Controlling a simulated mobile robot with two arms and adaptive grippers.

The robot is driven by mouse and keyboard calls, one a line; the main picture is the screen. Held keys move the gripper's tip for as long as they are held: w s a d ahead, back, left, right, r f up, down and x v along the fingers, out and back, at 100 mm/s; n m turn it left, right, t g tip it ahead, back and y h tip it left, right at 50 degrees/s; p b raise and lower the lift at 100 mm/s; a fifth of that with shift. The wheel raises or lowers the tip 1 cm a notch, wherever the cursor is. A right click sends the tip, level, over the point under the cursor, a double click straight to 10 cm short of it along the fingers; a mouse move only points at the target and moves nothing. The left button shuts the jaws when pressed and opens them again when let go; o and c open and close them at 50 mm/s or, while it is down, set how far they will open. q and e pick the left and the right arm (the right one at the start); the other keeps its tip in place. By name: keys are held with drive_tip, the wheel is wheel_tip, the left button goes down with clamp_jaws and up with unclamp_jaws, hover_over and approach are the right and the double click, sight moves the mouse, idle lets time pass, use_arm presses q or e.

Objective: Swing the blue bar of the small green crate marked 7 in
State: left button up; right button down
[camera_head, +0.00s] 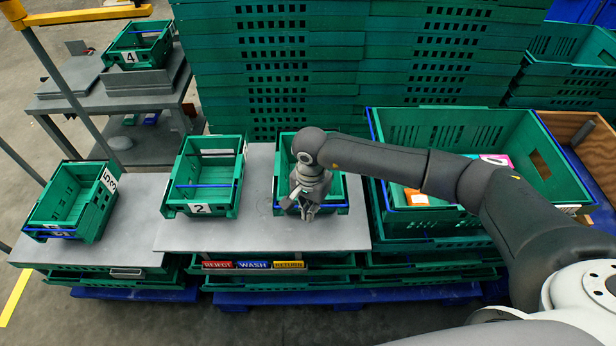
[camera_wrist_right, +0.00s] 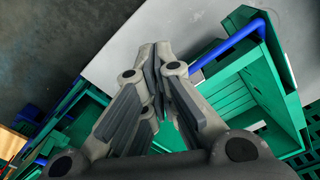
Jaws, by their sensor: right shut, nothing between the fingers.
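A small green crate (camera_head: 337,183) stands on the right part of the grey table, partly hidden under my right arm. It also shows in the right wrist view (camera_wrist_right: 262,75). No number can be read on it. Its blue bar (camera_head: 340,207) lies along the near edge; in the right wrist view the blue bar (camera_wrist_right: 230,42) runs along the crate's rim. My right gripper (camera_head: 307,213) is shut and empty, pointing down at this near edge. In the right wrist view its fingertips (camera_wrist_right: 156,50) are together beside the bar; contact cannot be told. My left gripper is out of view.
A small green crate (camera_head: 236,166), its mark resembling a 2, has a blue bar across its opening. Another crate (camera_head: 97,208) stands left, and one marked 4 (camera_head: 165,45) sits behind. A large green crate (camera_head: 540,197) holding packages is at right. Stacked crates (camera_head: 270,85) block the back.

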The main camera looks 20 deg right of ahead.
drive_tip(key=shift+r, duration=0.15)
drive_tip(key=shift+a+r, duration=0.1)
drive_tip(key=shift+r, duration=0.15)
idle(0.4)
drive_tip(key=shift+b, duration=0.35)
idle(0.4)
drive_tip(key=shift+b, duration=0.35)
drive_tip(key=shift+b, duration=0.35)
drive_tip(key=shift+b, duration=0.5)
idle(0.7)
